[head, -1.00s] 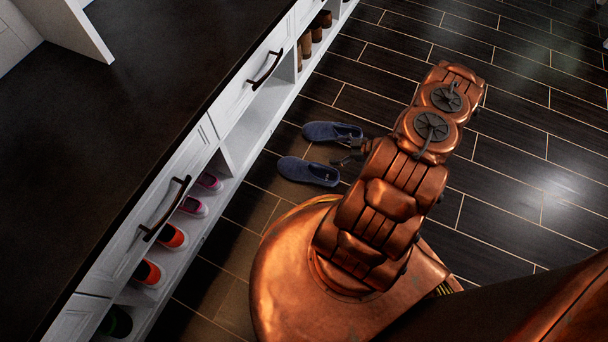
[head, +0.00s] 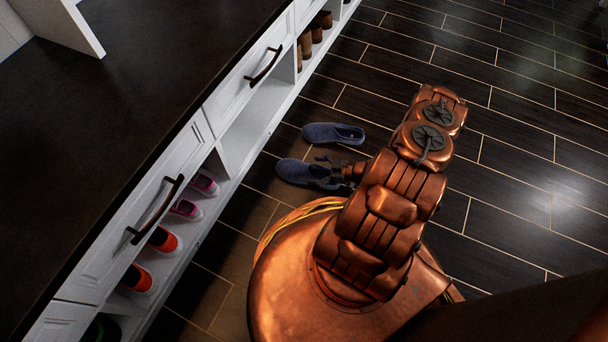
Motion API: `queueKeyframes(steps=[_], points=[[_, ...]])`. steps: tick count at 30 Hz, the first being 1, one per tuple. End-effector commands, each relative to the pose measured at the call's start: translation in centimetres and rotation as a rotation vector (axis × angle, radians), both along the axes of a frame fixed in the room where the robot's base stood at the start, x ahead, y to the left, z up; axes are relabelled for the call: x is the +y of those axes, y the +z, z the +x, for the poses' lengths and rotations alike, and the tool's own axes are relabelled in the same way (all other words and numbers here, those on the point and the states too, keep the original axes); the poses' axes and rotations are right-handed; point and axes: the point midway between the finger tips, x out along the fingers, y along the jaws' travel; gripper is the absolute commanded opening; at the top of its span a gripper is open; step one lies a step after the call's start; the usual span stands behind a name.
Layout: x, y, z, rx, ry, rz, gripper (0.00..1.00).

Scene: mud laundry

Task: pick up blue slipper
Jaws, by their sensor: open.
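Two blue slippers lie on the dark tiled floor beside the white cabinet, toes toward it. The farther blue slipper (head: 333,133) is fully in view. The nearer blue slipper (head: 299,171) is partly covered at its heel end by my gripper (head: 325,170). My gripper is low, at the right end of the nearer slipper, with its fingers open. I cannot tell whether the fingers touch the slipper or are just above it.
The white cabinet (head: 205,150) with a dark top (head: 110,110) runs along the left. Its cubbies hold pink shoes (head: 205,185), orange shoes (head: 165,240) and brown boots (head: 305,45). The floor (head: 510,150) to the right is clear.

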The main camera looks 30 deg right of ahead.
Motion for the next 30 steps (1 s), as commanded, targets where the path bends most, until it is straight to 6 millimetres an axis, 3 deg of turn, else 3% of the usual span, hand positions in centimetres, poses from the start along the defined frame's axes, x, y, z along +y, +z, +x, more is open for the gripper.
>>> queueKeyframes(steps=[12,30], points=[[0.86,-0.55,1.04,0.000,-0.001,0.000,0.93],[0.88,-0.57,1.02,0.000,0.000,0.000,0.30]])
